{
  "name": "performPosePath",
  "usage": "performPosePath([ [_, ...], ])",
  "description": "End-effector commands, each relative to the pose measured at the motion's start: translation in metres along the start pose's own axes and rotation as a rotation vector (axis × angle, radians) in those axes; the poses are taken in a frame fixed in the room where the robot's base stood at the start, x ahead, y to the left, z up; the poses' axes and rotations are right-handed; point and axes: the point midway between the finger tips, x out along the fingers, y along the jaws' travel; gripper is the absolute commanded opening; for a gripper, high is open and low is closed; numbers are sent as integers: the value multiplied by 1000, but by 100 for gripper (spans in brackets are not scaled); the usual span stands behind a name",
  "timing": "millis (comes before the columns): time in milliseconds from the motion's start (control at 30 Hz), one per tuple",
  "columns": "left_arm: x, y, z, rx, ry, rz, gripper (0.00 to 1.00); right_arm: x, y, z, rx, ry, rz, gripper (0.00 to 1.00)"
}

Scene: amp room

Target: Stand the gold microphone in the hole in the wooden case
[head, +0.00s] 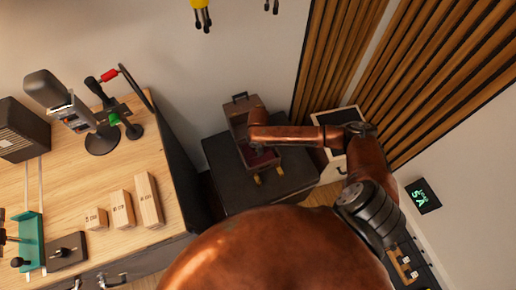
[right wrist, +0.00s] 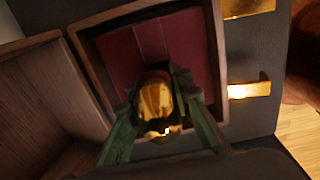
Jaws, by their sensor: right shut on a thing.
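The wooden case (head: 237,118) stands open on a dark cabinet, its lid up at the back and dark red lining inside. In the right wrist view the case's wooden rim (right wrist: 88,68) frames the red lining (right wrist: 190,50). My right gripper (right wrist: 156,104) is shut on the gold microphone (right wrist: 155,92), seen nearly end-on over the lining. In the head view my right arm covers part of the case, and gripper and microphone cannot be made out. My left gripper is out of view.
The dark cabinet (head: 222,158) leaves bare room around the case. Gold latches (right wrist: 249,90) jut from the case's front. A wooden desk (head: 70,190) at left carries a large grey microphone (head: 45,88), wooden blocks (head: 122,208) and stands. Slatted panels (head: 335,50) rise behind at right.

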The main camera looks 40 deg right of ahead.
Motion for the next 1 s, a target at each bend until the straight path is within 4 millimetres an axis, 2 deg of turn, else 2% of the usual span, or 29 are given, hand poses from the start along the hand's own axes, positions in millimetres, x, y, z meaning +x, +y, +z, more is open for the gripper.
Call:
performPosePath([
  [200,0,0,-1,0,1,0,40,0,0,0,0,0,1,0],
  [233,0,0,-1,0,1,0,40,0,0,0,0,0,1,21],
  [500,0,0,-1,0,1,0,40,0,0,0,0,0,1,39],
  [833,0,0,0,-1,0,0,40,-3,0,0,0,-1,0,40],
  [1000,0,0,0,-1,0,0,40,-24,1,0,-1,0,3,40],
])
